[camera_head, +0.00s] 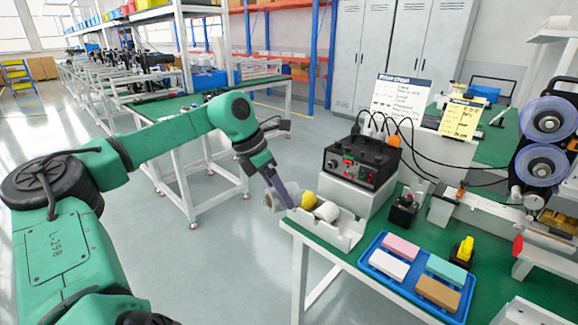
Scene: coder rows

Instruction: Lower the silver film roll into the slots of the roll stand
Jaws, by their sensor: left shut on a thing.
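My left arm reaches in from the left, and its gripper (279,200) is at the left corner of the green workbench. It is shut on a small silver-grey roll (269,201), partly hidden by the fingers, which looks like the silver film roll. A white open holder (346,239), seemingly the roll stand, sits on the bench corner just right of the gripper. A yellow piece (308,198) and a white roll (327,211) lie at the holder. Its slots are too small to make out. I cannot tell whether the silver roll touches the holder. My right gripper is not in view.
Behind the holder, a black control box (362,161) with cables stands on a white block. A blue tray (373,266) with several coloured blocks lies to the right. A machine with purple reels (549,119) stands far right. Open floor lies left of the bench.

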